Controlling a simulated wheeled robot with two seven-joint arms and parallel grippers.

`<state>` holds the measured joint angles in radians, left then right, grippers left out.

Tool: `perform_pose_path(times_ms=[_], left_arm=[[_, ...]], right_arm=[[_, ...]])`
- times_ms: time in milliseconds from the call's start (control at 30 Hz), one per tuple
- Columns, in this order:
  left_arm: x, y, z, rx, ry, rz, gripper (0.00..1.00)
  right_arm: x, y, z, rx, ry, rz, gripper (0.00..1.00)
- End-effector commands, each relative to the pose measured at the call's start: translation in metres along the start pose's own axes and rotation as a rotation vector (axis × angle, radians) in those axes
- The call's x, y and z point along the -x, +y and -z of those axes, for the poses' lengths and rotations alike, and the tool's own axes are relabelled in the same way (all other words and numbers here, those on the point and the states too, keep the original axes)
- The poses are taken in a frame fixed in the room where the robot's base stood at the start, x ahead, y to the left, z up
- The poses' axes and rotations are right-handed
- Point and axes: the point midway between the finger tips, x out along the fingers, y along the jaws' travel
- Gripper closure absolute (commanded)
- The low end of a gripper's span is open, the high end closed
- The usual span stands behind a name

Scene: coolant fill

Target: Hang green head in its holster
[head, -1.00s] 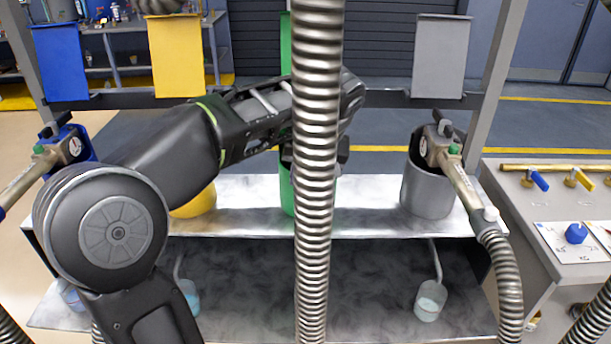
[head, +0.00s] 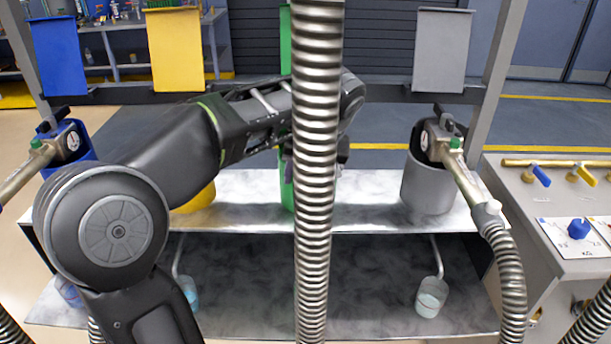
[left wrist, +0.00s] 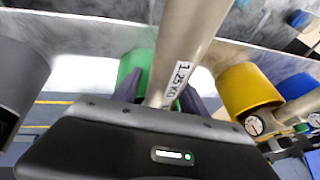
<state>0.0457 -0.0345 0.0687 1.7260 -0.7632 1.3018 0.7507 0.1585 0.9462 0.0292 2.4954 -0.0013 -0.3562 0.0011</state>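My left gripper (left wrist: 160,88) has its two dark fingers on either side of a tan metal tube marked "1.25 KG", the green head (left wrist: 185,45), and appears shut on it. The green holster (left wrist: 135,62) shows just behind the tube in the left wrist view. In the head view, the green holster (head: 287,185) stands at the middle of the shelf, mostly covered by a ribbed metal hose. That hose also hides most of the gripper and the head, so I cannot tell whether the head sits inside the holster. My right gripper is not in view.
The ribbed hose (head: 317,150) hangs across the middle of the head view. The yellow holster (head: 195,200) stands left of the green one. The grey holster (head: 427,187) at right and the blue holster at left hold their heads. A valve console (head: 570,215) stands far right.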

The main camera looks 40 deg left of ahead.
Motion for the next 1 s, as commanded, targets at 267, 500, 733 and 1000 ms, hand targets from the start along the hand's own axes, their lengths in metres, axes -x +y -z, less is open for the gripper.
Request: perform_pose_path(times_ms=[267, 500, 733, 1000], left_arm=[[-0.002, 0.0, -0.002, -0.002, -0.007, 0.002, 0.44], [0.014, 0.0, 0.0, 0.0, 0.0, -0.001, 0.44], [0.059, -0.001, 0.002, 0.0, 0.001, -0.001, 0.44], [0.079, -0.001, 0.001, 0.0, 0.0, 0.0, 0.44]], right_arm=[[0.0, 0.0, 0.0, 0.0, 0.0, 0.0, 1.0], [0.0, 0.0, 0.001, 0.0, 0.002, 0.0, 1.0], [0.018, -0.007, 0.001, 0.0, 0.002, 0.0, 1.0], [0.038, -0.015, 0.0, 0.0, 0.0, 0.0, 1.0]])
